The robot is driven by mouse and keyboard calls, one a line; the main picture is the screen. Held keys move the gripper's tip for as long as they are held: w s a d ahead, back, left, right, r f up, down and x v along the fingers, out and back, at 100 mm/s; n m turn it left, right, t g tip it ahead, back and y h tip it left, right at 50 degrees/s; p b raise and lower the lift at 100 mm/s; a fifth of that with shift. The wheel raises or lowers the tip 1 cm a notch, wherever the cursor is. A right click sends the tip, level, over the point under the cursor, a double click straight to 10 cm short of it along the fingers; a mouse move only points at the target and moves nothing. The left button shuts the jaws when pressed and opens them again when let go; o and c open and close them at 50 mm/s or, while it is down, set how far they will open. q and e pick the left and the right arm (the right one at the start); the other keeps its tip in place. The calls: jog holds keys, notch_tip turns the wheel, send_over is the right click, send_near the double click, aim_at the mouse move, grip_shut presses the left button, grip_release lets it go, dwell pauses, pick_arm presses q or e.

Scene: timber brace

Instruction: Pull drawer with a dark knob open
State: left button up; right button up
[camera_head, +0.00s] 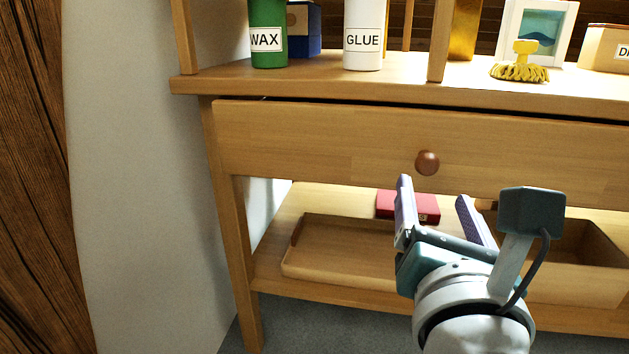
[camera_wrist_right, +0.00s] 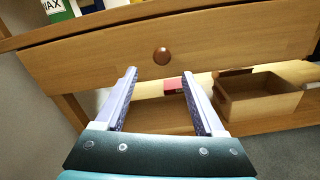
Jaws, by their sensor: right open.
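The wooden drawer (camera_head: 320,143) spans the front of the table under its top. A dark gap shows along its upper edge. Its round dark brown knob (camera_head: 427,162) also shows in the right wrist view (camera_wrist_right: 162,56). My right gripper (camera_head: 433,188) is open and empty, with its fingers pointing toward the drawer front. In the head view its fingertips are just below the knob. In the wrist view the knob lies beyond and between the two fingertips, apart from them. My left gripper is not in view.
On the tabletop (camera_head: 300,75) stand a green WAX bottle (camera_head: 268,35), a white GLUE bottle (camera_head: 363,35), a yellow brush (camera_head: 520,68) and a picture frame (camera_head: 560,15). The lower shelf holds a tray (camera_head: 340,255), a red box (camera_head: 408,206) and an open box (camera_wrist_right: 258,103).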

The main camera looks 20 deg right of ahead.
aim_at(429, 168)
jog(key=x, duration=0.5)
jog(key=b+x, duration=0.1)
jog(key=x, duration=0.3)
jog(key=shift+w+d+b, duration=0.2)
jog(key=shift+d+b, duration=0.1)
jog(key=shift+d, duration=0.15)
jog(key=shift+c, duration=0.3)
grip_shut()
dwell(0.5)
